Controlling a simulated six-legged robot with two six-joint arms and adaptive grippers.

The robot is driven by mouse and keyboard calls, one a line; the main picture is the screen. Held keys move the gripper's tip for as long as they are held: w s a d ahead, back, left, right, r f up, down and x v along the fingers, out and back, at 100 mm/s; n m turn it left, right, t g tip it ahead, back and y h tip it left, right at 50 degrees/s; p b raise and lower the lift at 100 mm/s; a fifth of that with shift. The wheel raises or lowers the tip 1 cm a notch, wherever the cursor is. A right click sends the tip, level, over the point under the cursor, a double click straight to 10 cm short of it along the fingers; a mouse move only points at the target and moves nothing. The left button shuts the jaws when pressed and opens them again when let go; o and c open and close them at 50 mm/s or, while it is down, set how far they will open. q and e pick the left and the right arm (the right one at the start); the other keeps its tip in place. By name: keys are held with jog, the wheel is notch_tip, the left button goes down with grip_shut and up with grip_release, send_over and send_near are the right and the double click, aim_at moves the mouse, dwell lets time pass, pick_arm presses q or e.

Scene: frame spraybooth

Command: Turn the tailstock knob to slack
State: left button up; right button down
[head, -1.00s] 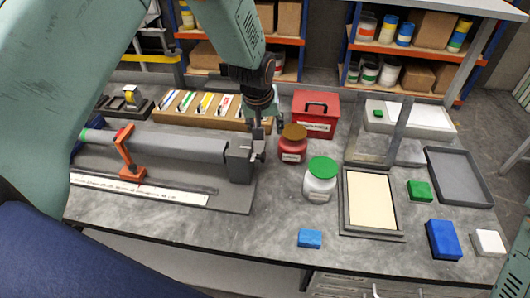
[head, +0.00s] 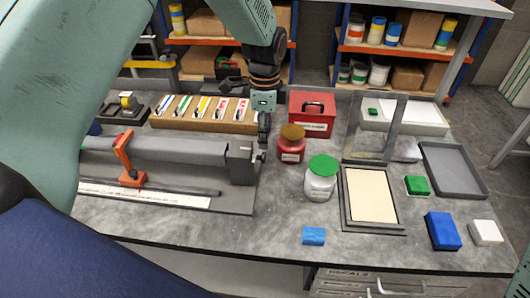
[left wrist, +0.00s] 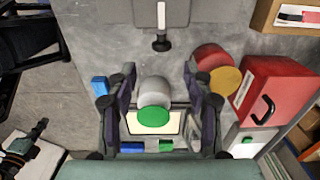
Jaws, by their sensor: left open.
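The tailstock (head: 242,162) is a grey block at the right end of the long grey bar on the bench. Its small dark knob (head: 260,156) sticks out on the right side. In the left wrist view the tailstock (left wrist: 160,12) is at the top, with the dark knob (left wrist: 161,43) below it on a short stem. My left gripper (head: 264,138) points down close to the knob in the head view. In the left wrist view its two fingers (left wrist: 160,78) are spread with nothing held, and the knob lies ahead of them, not between them.
A red jar (head: 291,150) with a brown lid and a white jar (head: 320,186) with a green lid stand right of the tailstock. A red box (head: 312,120) is behind them. An orange clamp (head: 130,178) sits by the bar. Bench surface in front of the tailstock is clear.

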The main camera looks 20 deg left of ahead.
aim_at(264, 154)
pick_arm(q)
jog(key=shift+f, duration=0.4)
jog(key=f, duration=0.6)
jog(key=shift+w+a+f+p, duration=0.1)
jog(key=shift+w+a+p, duration=0.05)
jog(key=shift+a+p, duration=0.2)
jog(key=shift+d+f, duration=0.35)
jog(key=shift+f, duration=0.1)
jog(key=shift+a, duration=0.2)
jog(key=shift+a+f, duration=0.1)
jog(key=shift+c, duration=1.4)
jog(key=shift+d, duration=0.2)
jog(key=c, duration=0.4)
grip_shut()
